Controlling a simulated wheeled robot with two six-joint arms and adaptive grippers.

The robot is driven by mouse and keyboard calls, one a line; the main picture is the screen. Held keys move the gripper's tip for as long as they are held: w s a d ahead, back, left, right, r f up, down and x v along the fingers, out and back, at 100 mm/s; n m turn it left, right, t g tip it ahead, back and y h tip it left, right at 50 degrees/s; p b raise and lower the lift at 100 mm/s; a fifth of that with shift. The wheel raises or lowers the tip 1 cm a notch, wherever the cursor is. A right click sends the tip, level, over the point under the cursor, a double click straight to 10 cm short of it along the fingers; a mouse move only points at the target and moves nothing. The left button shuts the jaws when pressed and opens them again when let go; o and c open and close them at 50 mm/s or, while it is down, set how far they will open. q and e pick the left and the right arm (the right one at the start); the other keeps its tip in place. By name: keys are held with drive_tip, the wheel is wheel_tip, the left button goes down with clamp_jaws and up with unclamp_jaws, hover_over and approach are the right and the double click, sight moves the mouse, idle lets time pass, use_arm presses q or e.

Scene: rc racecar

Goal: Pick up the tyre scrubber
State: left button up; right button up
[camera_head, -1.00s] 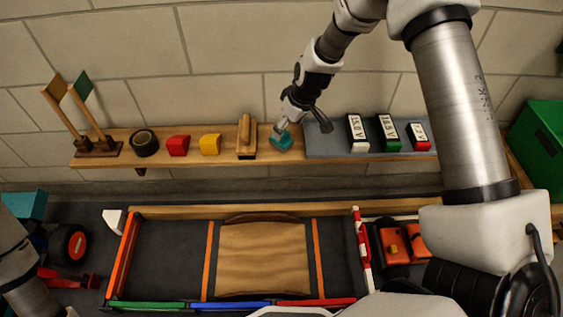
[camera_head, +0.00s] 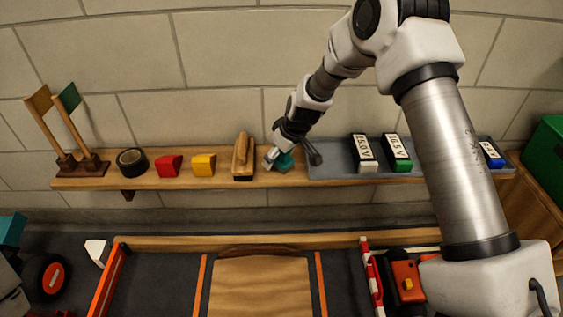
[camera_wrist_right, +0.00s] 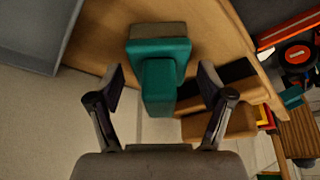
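The tyre scrubber appears to be the teal block with an upright teal grip and a greyish-brown pad (camera_head: 285,163), on the wall shelf just left of the grey tray. It also shows in the right wrist view (camera_wrist_right: 160,85), its grip pointing toward the palm. My right gripper (camera_head: 272,158) is at the scrubber. In the right wrist view my right gripper (camera_wrist_right: 162,90) is open, one finger on each side of the teal grip, with gaps on both sides. My left gripper is out of view; only a bit of my left arm shows at the lower left.
A wooden brush (camera_head: 243,158) stands close left of the scrubber. Further left are yellow (camera_head: 203,165) and red (camera_head: 170,167) blocks, black tape (camera_head: 131,162) and two flags. The grey tray (camera_head: 330,168) holds labelled batteries, close on the right. A wooden ramp (camera_head: 262,288) lies below.

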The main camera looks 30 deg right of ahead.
sight(279, 163)
drive_tip(key=c, duration=1.3)
drive_tip(key=shift+r+p, duration=0.45)
drive_tip(key=shift+r, duration=0.05)
wheel_tip(279, 163, up, 2)
drive_tip(key=shift+r+p, duration=0.25)
drive_tip(key=shift+p, duration=0.6)
drive_tip(key=shift+s+a+r, duration=0.1)
drive_tip(key=shift+s+a, duration=0.2)
drive_tip(key=shift+s, duration=0.35)
drive_tip(key=shift+s+a+r, duration=0.1)
drive_tip(key=shift+s+a, duration=0.2)
drive_tip(key=shift+s, duration=0.3)
drive_tip(key=s+a+b, duration=0.2)
drive_tip(key=s, duration=0.2)
drive_tip(key=s+a+b, duration=0.1)
drive_tip(key=s+b, duration=0.2)
drive_tip(key=s, duration=0.1)
drive_tip(key=s+a+r+b, duration=0.1)
drive_tip(key=s+a+b, duration=0.1)
drive_tip(key=s+b, duration=0.1)
drive_tip(key=shift+s+a, duration=0.35)
drive_tip(key=shift+s, duration=0.15)
